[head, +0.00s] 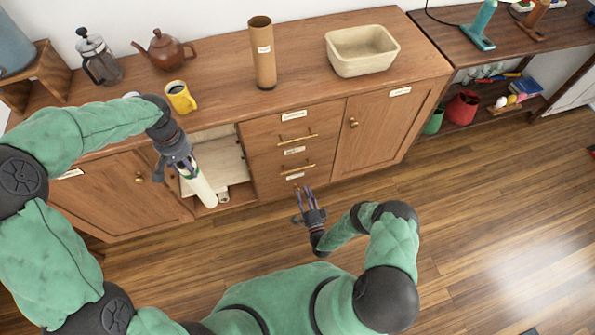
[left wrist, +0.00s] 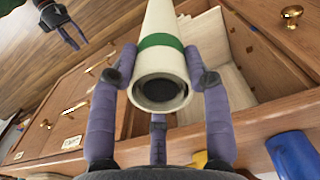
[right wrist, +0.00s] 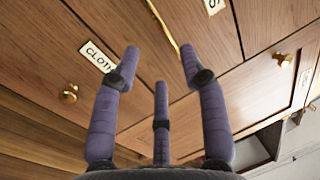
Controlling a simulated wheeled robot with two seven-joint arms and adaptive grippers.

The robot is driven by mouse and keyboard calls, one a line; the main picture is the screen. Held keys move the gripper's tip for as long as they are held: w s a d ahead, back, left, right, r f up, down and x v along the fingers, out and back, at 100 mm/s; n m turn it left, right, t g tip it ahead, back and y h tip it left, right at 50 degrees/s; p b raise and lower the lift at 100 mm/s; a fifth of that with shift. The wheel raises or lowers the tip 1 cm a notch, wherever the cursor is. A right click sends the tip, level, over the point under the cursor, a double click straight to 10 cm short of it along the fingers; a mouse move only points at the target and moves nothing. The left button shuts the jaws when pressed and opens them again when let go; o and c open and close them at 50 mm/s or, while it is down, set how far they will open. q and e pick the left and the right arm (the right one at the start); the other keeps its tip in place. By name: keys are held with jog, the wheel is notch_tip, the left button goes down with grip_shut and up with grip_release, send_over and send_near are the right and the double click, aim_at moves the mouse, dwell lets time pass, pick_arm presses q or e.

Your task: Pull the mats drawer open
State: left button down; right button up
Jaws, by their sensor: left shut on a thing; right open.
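A stack of wooden drawers (head: 262,162) with brass bar handles and white labels is in the middle of the cabinet. The drawers look shut. I cannot read which label says mats in the head view. In the right wrist view a label (right wrist: 97,56) begins "CLOTH", near a brass bar handle (right wrist: 161,20). My right gripper (head: 305,192) is open and empty, in front of the lowest drawer; it also shows in the right wrist view (right wrist: 160,68). My left gripper (head: 183,168) is shut on a white tube with a green band (left wrist: 160,65), in front of an open compartment.
The open compartment (head: 222,155) left of the drawers holds pale flat things. On the cabinet top stand a French press (head: 98,60), a teapot (head: 165,50), a yellow mug (head: 181,96), a brown cylinder (head: 262,60) and a beige basin (head: 362,50). The wooden floor is clear.

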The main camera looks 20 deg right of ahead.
aim_at(298, 169)
jog(key=w, duration=0.3)
jog(key=w+r+b, duration=0.1)
jog(key=w, duration=0.3)
jog(key=w+r+b, duration=0.1)
jog(key=w, duration=0.2)
jog(key=shift+w+a+r, duration=0.1)
jog(key=shift+w+a, duration=0.1)
jog(key=shift+w, duration=0.15)
grip_shut()
